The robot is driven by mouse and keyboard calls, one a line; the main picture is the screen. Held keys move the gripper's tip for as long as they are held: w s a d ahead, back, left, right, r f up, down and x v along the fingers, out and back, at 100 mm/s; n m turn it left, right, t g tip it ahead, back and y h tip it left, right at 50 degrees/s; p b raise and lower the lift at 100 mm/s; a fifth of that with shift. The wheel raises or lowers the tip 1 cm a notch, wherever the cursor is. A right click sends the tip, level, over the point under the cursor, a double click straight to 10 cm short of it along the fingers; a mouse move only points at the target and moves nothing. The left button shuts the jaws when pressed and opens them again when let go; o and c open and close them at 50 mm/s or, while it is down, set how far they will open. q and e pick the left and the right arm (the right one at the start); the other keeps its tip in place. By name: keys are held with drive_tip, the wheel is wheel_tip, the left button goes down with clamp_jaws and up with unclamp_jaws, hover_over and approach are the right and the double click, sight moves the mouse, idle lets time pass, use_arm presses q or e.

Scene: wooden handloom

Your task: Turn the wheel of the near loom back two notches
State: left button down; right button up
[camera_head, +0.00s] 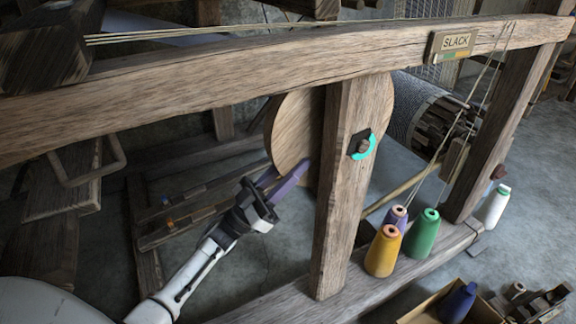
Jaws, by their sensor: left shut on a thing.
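The near loom's wheel (294,125) is a round wooden disc, partly hidden behind an upright post (348,190). My left gripper (285,179) reaches up from the lower left to the wheel's lower left edge and is shut on it. Purple bars run from the gripper to that edge; I cannot tell how much is finger and how much is a handle. A dark hub with a teal partial ring (363,146) sits on the post's face. A sign reading SLACK (454,42) hangs on the top beam. My right gripper is out of view.
Yellow (384,252), purple (397,217) and green (422,236) thread cones stand on the lower beam right of the post. A box with a blue cone (458,303) is at the bottom right. The top beam (210,82) crosses above my arm.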

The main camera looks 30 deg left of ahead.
use_arm(q)
drive_tip(key=shift+w+d+f+t+h, duration=0.2)
drive_tip(key=shift+w+f+t+h, duration=0.1)
drive_tip(key=shift+w+f+t, duration=0.15)
drive_tip(key=shift+s, duration=0.1)
drive_tip(key=c, duration=1.4)
unclamp_jaws()
drive_tip(key=v, duration=1)
drive_tip(key=shift+s+f, duration=0.15)
drive_tip(key=shift+s, duration=0.05)
